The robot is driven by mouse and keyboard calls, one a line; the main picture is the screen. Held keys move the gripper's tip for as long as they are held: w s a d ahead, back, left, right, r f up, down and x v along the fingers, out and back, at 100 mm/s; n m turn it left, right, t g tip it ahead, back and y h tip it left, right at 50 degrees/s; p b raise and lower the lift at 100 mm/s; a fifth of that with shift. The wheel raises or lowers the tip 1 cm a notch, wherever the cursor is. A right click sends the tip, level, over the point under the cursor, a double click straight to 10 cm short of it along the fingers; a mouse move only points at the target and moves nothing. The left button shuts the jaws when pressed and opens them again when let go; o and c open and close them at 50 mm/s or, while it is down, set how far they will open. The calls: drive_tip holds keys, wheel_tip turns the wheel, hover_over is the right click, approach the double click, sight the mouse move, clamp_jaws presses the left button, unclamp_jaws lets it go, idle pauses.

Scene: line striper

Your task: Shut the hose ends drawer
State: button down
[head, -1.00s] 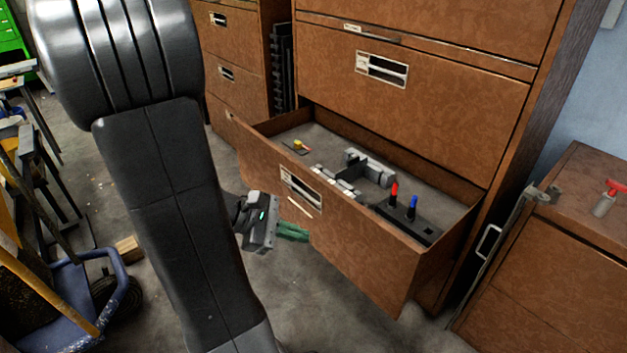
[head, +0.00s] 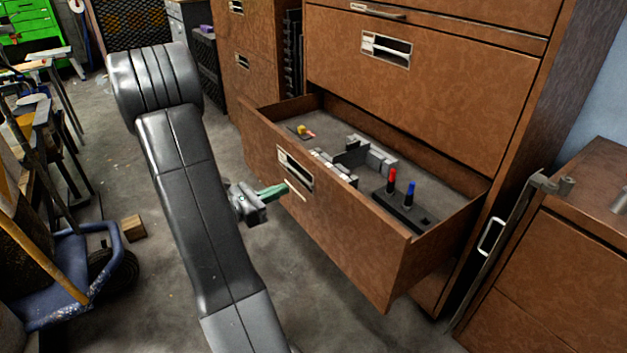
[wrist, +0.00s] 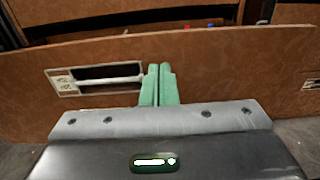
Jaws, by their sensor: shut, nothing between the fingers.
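The open drawer (head: 345,235) is the low brown drawer of the cabinet, pulled well out. Its front shows close up in the wrist view (wrist: 225,80), with a label and recessed handle (wrist: 95,78) to the left of my fingers. The label's writing is too small to read. My gripper (head: 283,190) is shut and empty, its green fingers side by side and pointing at the drawer front near the handle (head: 295,168). The fingertips also show in the wrist view (wrist: 159,72). I cannot tell whether they touch the front.
In the drawer lie grey metal parts (head: 372,157), a black block (head: 408,212) with a red and a blue piece, and a small yellow item (head: 303,130). A lower brown cabinet (head: 560,265) stands at right. A blue cart (head: 65,270) and a wood block (head: 132,228) are at left.

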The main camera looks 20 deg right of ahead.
sight(322, 172)
drive_tip(key=b+x, duration=0.2)
drive_tip(key=x, duration=0.8)
drive_tip(key=shift+d+b, duration=0.15)
drive_tip(key=shift+b, duration=0.2)
drive_tip(key=shift+w, duration=0.1)
drive_tip(key=shift+d, duration=0.1)
